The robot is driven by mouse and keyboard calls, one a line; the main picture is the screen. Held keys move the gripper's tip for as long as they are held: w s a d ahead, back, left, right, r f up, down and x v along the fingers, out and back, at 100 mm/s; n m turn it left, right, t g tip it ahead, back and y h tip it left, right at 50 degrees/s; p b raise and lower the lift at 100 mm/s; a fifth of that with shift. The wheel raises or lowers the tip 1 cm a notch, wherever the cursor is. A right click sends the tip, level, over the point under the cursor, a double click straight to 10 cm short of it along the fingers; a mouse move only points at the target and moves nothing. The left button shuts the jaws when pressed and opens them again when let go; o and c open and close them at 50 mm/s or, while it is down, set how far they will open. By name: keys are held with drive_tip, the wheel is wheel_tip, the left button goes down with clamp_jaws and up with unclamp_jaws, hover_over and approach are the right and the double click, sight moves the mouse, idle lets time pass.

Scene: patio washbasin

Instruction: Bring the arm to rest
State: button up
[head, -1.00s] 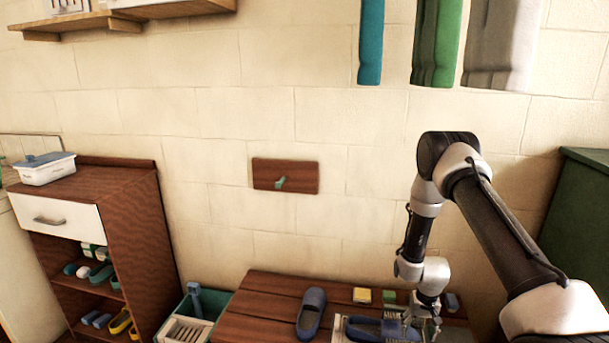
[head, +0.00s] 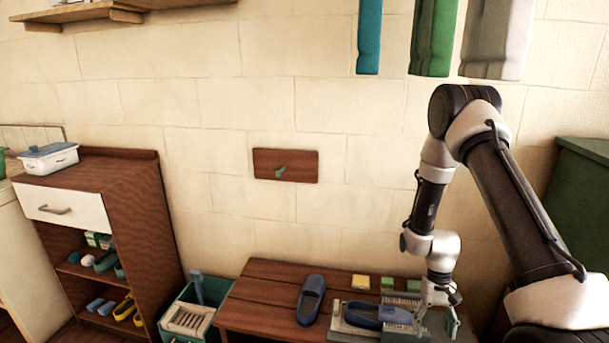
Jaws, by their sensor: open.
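My gripper (head: 436,318) is at the lower right in the head view, pointing down over the right part of the wooden bench (head: 262,290). Its fingers are apart and appear empty. A blue shoe (head: 372,315) lies on a grey tray (head: 352,331) just left of the gripper. I cannot tell whether the fingers touch the shoe or tray. A second blue shoe (head: 311,300) lies on the bench further left.
Yellow (head: 361,282) and green (head: 387,282) blocks sit at the bench's back edge. A green crate (head: 187,315) stands left of the bench, beside a brown shoe cabinet (head: 135,210). Towels (head: 435,40) hang above. A dark green cabinet (head: 585,190) stands at right.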

drive_tip(key=s+r+t, duration=0.3)
drive_tip(key=s+r, duration=0.2)
drive_tip(key=r, duration=1)
drive_tip(key=s+r+n+t, duration=0.1)
drive_tip(key=s+r, duration=0.5)
drive_tip(key=r, duration=0.8)
drive_tip(key=s+r+t, duration=0.4)
drive_tip(key=s+r, duration=0.2)
drive_tip(key=r, duration=0.9)
drive_tip(key=shift+s+d+r+t+h, duration=0.15)
drive_tip(key=shift+r+t+h, duration=0.15)
